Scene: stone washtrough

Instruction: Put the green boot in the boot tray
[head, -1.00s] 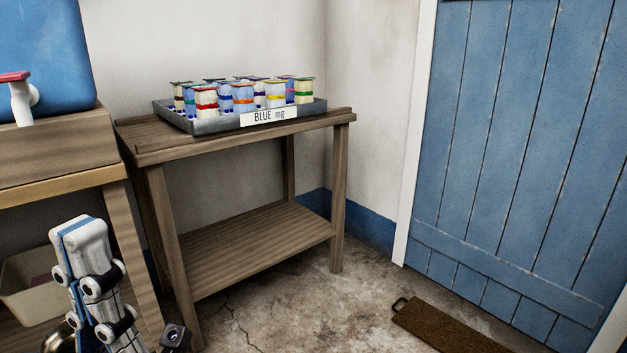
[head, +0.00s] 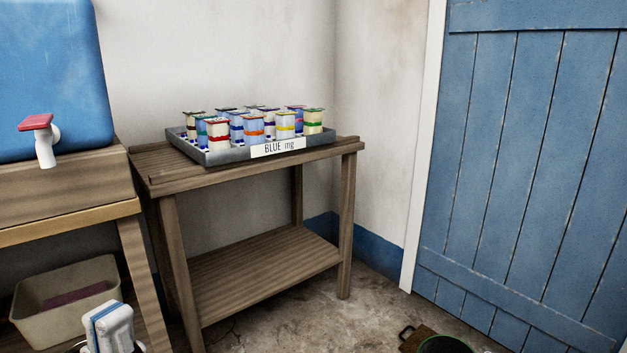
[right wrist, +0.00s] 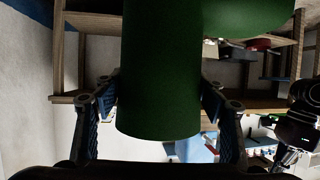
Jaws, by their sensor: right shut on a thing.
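The green boot (right wrist: 160,50) fills the upper middle of the right wrist view. My right gripper (right wrist: 158,98) is shut on it, one finger on each side. In the head view a dark round opening with a green rim (head: 446,346), which looks like the boot's top, shows at the bottom edge. Beside it is a corner of a flat brown thing with a dark handle (head: 407,334) on the floor, possibly the boot tray; most of it is hidden or out of frame.
A slatted wooden table (head: 255,269) stands against the wall, with a grey tray (head: 217,156) of several small coloured pots on top. A blue tank (head: 50,75) and a beige bin (head: 65,313) are at left. A blue door (head: 525,170) stands at right.

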